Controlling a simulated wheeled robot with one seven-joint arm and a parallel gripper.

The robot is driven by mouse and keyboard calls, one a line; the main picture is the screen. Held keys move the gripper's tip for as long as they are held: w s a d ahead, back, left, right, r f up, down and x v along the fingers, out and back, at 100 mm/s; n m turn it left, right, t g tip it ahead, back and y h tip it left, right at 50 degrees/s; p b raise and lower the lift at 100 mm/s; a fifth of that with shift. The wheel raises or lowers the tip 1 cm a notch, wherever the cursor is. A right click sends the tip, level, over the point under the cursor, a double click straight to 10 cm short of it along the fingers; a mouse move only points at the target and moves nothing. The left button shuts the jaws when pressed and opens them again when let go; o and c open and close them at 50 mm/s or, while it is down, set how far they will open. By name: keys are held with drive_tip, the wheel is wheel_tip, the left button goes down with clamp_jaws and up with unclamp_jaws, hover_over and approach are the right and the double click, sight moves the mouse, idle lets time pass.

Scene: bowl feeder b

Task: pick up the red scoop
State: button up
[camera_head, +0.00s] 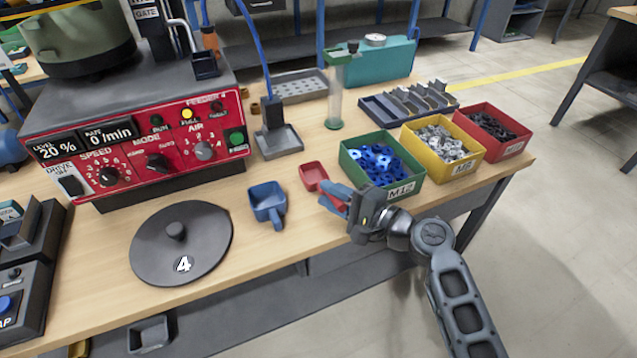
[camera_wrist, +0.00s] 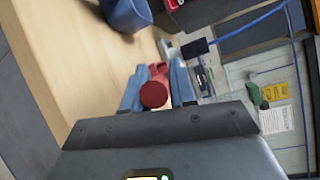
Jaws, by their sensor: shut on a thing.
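The red scoop (camera_head: 313,175) is on the wooden table, left of the green bin, with its cup to the upper left and its handle toward my gripper. My gripper (camera_head: 335,198) has its blue fingers shut on the scoop's handle. In the wrist view the red scoop (camera_wrist: 154,92) shows between the two blue fingers of my gripper (camera_wrist: 158,88), its round handle end facing the camera. I cannot tell whether the scoop still touches the table.
A blue scoop (camera_head: 268,202) lies to the left, beside a dark round lid (camera_head: 181,243) marked 4. Green (camera_head: 352,167), yellow (camera_head: 442,172) and red (camera_head: 510,150) bins of parts stand to the right. A red control panel (camera_head: 150,150) stands behind.

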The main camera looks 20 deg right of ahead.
clamp_jaws()
drive_tip(key=shift+r, duration=0.1)
drive_tip(key=shift+r, duration=0.4)
wheel_tip(320, 180, up, 4)
drive_tip(key=shift+d+f+p, duration=0.1)
drive_tip(key=shift+d+p, duration=0.05)
drive_tip(key=shift+p, duration=0.2)
drive_tip(key=s+d+r, duration=0.5)
drive_tip(key=d+r, duration=0.1)
drive_tip(key=d, duration=0.4)
drive_tip(key=shift+s+r, duration=0.15)
drive_tip(key=shift+r, duration=0.05)
idle(0.7)
